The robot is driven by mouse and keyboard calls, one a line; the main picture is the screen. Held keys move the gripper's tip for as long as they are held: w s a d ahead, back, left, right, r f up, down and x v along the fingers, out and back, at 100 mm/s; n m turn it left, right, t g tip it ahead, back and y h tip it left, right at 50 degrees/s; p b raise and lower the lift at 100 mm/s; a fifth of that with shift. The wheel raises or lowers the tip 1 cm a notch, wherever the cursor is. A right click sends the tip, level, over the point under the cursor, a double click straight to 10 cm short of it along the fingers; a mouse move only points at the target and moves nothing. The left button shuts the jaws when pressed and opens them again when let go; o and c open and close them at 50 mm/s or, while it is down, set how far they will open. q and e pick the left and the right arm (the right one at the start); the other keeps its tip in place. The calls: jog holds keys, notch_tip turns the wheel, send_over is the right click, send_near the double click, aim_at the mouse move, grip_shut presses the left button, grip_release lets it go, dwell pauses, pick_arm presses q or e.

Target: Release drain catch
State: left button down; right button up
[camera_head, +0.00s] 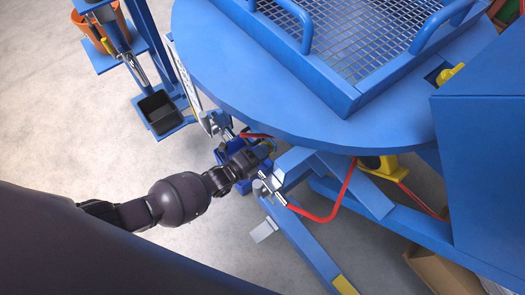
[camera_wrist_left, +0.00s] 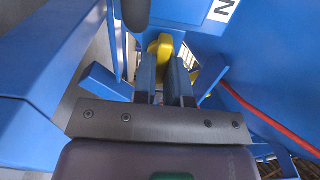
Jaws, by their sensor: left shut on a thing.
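My left gripper (camera_head: 262,151) reaches in under the edge of the round blue machine table (camera_head: 240,75). In the left wrist view its two fingers (camera_wrist_left: 166,75) are close together, with a yellow piece (camera_wrist_left: 164,46) between their tips. The gripper is shut on this yellow piece, which appears to be the drain catch. In the head view the gripper and the table edge hide most of it, so I cannot tell its position. My right gripper is not in view.
A red curved bar (camera_head: 338,200) and blue machine legs (camera_head: 300,240) stand close right of my left gripper. A blue rack with a black bin (camera_head: 160,110) and an orange pot (camera_head: 92,28) stands at the upper left. The floor at left is clear.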

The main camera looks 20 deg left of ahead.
pick_arm(q)
jog(key=c, duration=1.2)
grip_release()
jog(key=shift+o, duration=0.2)
jog(key=shift+s, duration=0.1)
jog(key=p+v, duration=0.2)
jog(key=v, duration=0.8)
jog(key=shift+s+a, duration=0.25)
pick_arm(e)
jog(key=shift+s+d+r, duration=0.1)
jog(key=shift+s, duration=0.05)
pick_arm(q)
jog(key=shift+f, duration=0.1)
